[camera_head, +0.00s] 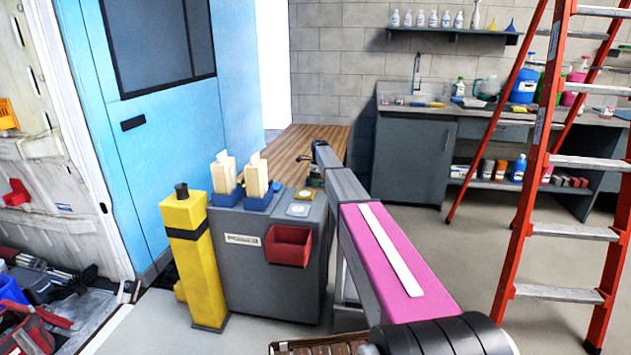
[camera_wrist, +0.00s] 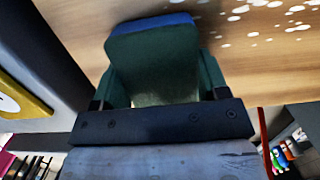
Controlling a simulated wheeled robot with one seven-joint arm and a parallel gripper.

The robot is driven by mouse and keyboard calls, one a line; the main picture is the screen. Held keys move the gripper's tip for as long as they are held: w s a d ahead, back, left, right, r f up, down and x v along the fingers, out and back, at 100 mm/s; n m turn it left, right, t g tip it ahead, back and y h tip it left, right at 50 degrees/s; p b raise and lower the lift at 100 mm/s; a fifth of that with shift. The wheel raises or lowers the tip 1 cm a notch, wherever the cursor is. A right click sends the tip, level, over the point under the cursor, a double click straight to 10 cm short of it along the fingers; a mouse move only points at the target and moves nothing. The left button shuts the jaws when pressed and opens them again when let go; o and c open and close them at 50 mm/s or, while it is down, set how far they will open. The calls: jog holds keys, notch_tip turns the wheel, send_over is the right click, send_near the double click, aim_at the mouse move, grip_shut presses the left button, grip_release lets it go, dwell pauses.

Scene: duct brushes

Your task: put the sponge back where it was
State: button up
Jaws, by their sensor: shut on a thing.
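In the wrist view, a dark green block with a blue far end, seemingly the sponge (camera_wrist: 152,62), sits between the fingers of my gripper (camera_wrist: 160,82). My gripper is shut on it. The block shows against a wooden surface (camera_wrist: 265,55) with scattered white flecks; I cannot tell whether it touches that surface. In the head view, my gripper (camera_head: 316,178) is small and partly hidden by my arm, at the back right corner of the grey cabinet (camera_head: 255,255) and beside the wooden bench top (camera_head: 300,143).
On the cabinet top are two blue holders with cream blocks (camera_head: 256,176), a yellow square (camera_head: 303,195) and a white one (camera_head: 299,209). A red bin (camera_head: 288,245) hangs in front. A yellow post (camera_head: 193,260) stands left, a red ladder (camera_head: 535,160) right.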

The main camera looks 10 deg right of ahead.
jog(key=o, duration=1)
jog(key=shift+c, duration=0.2)
notch_tip(320, 180, up, 12)
jog(key=d, duration=0.1)
jog(key=shift+s+d, duration=0.2)
